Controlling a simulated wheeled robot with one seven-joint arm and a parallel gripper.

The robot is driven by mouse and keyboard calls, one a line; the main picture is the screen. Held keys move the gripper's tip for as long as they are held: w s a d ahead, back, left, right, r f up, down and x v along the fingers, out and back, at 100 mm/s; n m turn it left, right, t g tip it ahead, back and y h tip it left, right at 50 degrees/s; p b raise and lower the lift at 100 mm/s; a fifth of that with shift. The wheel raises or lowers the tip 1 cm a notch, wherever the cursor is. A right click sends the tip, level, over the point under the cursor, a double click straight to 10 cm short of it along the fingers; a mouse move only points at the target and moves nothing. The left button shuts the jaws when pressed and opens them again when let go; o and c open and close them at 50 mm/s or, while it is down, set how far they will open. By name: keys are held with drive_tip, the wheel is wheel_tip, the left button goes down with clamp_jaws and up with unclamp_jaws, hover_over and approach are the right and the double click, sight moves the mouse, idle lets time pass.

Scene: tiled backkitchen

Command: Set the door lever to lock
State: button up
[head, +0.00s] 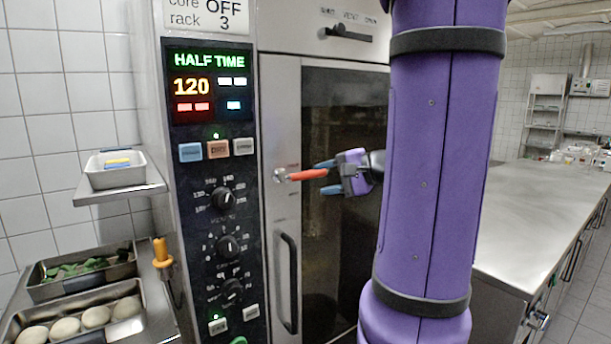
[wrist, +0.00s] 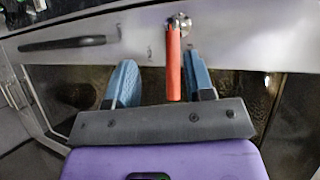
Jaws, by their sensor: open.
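The door lever (head: 305,175) is a red-orange handle on a metal pivot, on the left frame of the oven door (head: 340,150). In the head view it points right, roughly level. My gripper (head: 328,178) is open at the lever's free end, with blue fingertips above and below it. In the wrist view the lever (wrist: 174,70) reaches in between the two blue fingers of my gripper (wrist: 160,82), closer to the right finger. I cannot tell whether that finger touches it.
A vertical black door handle (head: 289,280) is below the lever. The control panel (head: 225,190) with knobs and a lit display is to the left. A vent slider (head: 347,33) is above the door. A steel counter (head: 540,220) runs along the right.

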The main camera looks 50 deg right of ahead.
sight(315, 174)
drive_tip(key=s+d+m+t+h, duration=0.2)
drive_tip(key=d, duration=0.4)
drive_tip(key=x, duration=1)
drive_tip(key=shift+w+r, duration=0.1)
drive_tip(key=shift+w, duration=0.25)
clamp_jaws()
